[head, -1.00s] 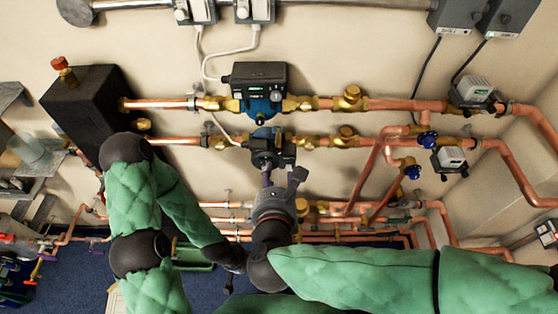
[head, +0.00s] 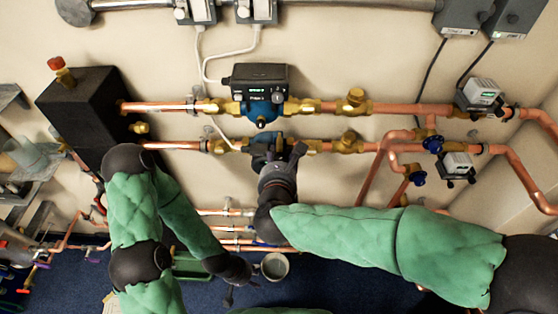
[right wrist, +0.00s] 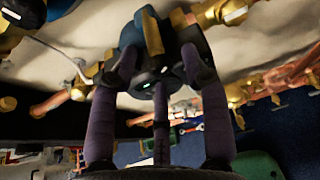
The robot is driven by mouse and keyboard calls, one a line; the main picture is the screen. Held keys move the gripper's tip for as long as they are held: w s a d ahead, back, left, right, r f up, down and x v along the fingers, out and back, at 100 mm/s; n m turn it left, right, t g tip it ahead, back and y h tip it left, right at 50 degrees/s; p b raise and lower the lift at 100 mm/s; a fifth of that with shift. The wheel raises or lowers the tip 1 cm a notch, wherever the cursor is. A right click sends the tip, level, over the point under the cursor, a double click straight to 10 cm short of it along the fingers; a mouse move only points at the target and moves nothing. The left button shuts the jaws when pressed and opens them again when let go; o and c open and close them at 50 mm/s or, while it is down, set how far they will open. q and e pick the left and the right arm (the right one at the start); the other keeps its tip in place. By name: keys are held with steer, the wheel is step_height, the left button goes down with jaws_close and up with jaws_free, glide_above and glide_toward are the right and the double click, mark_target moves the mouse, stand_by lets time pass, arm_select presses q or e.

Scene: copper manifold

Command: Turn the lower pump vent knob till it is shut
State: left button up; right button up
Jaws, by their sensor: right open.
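The lower pump (head: 264,137) sits on the lower of the two main copper pipe runs, its front largely covered by my right gripper (head: 277,154) in the head view. In the right wrist view the dark pump front with small green lights (right wrist: 150,80) lies between and just beyond the spread fingers of my right gripper (right wrist: 150,70). The gripper is open around the front of the pump. I cannot make out the vent knob clearly or tell whether a finger touches it. My left gripper (head: 232,288) hangs low, away from the pump; its fingers are too small to read.
The upper pump (head: 260,90) is close above, on the upper pipe run. Brass valves (head: 346,142) and blue-handled valves (head: 432,143) lie to the right. A black box (head: 85,118) is at left. A grey bucket (head: 275,266) stands on the blue floor.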

jaws_close()
steer(key=shift+r, duration=0.1)
stand_by(0.3)
steer(key=shift+a+n+h+p, duration=0.15)
steer(key=shift+n+h+p, duration=0.45)
steer(key=shift+n, duration=0.2)
steer(key=shift+a+n+h+p, duration=0.1)
steer(key=shift+n+h+p, duration=0.4)
steer(key=shift+n, duration=0.4)
steer(key=shift+a+n+t+h, duration=0.1)
steer(key=shift+n+t+h, duration=0.3)
steer(key=shift+n+h, duration=0.7)
steer(key=shift+n+t+h, duration=0.3)
steer(key=shift+n, duration=0.8)
